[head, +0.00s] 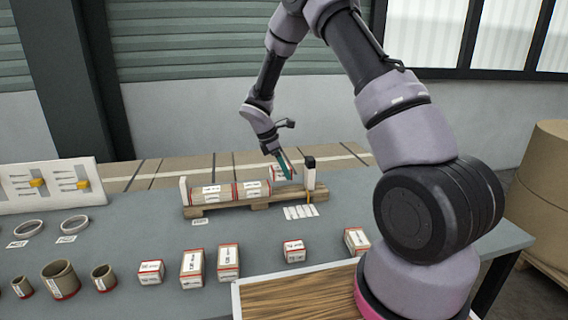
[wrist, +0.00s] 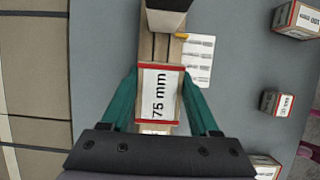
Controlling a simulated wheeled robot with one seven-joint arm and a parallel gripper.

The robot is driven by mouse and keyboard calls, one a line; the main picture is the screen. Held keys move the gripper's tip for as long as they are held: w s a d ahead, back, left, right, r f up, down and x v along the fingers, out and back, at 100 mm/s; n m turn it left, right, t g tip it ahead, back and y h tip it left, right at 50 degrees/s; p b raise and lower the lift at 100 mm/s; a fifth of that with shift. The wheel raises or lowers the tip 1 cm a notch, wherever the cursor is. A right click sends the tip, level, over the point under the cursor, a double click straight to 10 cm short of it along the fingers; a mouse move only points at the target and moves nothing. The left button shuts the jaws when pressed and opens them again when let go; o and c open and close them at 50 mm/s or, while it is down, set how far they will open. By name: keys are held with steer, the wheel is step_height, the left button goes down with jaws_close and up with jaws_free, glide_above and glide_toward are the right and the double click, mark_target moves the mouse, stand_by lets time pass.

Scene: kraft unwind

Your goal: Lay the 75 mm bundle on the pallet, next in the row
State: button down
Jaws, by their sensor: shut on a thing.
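My gripper (head: 284,170) is shut on the 75 mm bundle, its teal fingers on either side. The bundle (wrist: 160,95) is pale with red edges and its "75 mm" label faces the wrist camera. In the head view the bundle (head: 277,173) is partly hidden by the fingers and appears higher than the row, over the pallet's right part. The wooden pallet (head: 257,205) carries a row of pale, red-edged bundles (head: 211,193) from its left post. Bare pallet slats (wrist: 161,47) show between the held bundle and the dark-topped end post (wrist: 165,18).
The dark-topped post (head: 309,174) stands at the pallet's right end, with white label cards (head: 300,212) in front. Several boxed bundles (head: 228,262) stand nearer on the grey table. Cardboard rings (head: 60,280) and a white panel with yellow sliders (head: 50,186) are at left.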

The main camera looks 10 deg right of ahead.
mark_target(277, 168)
steer(key=shift+f, duration=0.3)
steer(key=shift+f, duration=0.2)
steer(key=shift+f, duration=2.1)
steer(key=shift+f, duration=0.15)
steer(key=shift+c, duration=0.3)
jaws_free()
steer(key=v, duration=1)
steer(key=shift+a+r, duration=0.25)
steer(key=shift+r, duration=0.1)
